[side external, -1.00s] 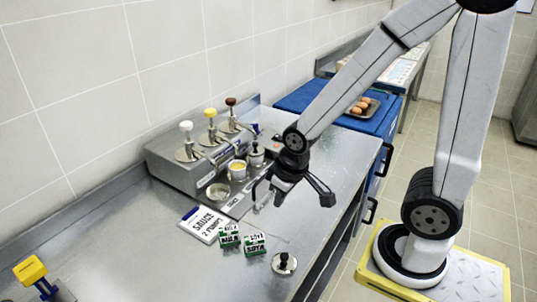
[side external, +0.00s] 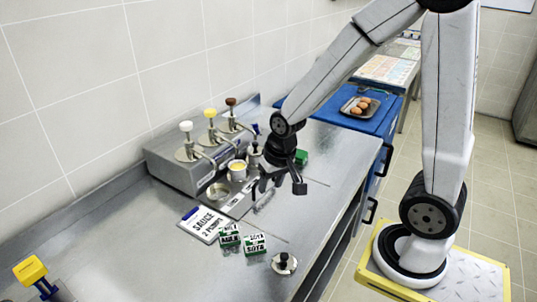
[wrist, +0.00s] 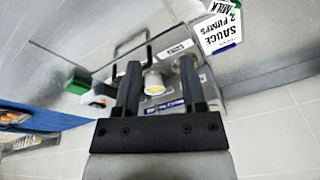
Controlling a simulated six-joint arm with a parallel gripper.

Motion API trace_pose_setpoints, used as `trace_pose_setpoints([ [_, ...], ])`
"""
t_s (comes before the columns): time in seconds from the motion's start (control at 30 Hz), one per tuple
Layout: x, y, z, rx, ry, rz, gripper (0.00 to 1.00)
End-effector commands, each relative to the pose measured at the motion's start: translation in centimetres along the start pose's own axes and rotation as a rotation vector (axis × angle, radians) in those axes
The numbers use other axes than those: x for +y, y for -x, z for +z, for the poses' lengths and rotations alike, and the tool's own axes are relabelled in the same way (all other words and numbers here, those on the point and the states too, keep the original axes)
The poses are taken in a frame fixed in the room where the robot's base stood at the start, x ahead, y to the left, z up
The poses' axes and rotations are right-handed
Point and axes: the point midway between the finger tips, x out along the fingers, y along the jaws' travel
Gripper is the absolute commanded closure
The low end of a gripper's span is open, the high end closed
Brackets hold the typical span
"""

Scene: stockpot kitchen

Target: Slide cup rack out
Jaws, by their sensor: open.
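The cup rack (side external: 236,205) appears to be the low metal strip with cup holes along the front of the sauce pump station. A cup of yellow sauce (side external: 237,169) stands in it, with an empty-looking round hole (side external: 219,191) nearer the camera. My gripper (side external: 281,185) is open and empty, pointing down over the counter just right of the rack. It also shows in the wrist view (wrist: 160,66). I cannot tell whether it touches anything.
The pump station (side external: 186,165) carries white, yellow and brown pumps. A green block (side external: 301,157) is behind my gripper. The counter's right side is mostly clear.

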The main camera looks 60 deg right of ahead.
Motion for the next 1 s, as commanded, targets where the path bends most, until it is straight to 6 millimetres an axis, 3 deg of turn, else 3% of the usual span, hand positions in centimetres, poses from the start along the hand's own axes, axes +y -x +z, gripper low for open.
trace_pose_setpoints([
  [0.3,4.2,-2.2,-8.0,-0.013,-0.670,0.013,0.47],
  [0.5,7.0,-3.4,-11.3,-0.019,-1.000,0.015,0.47],
  [0.7,8.3,-3.9,-12.6,-0.019,-1.142,0.014,0.47],
  [1.0,8.4,-4.1,-12.7,-0.020,-1.153,0.015,0.47],
])
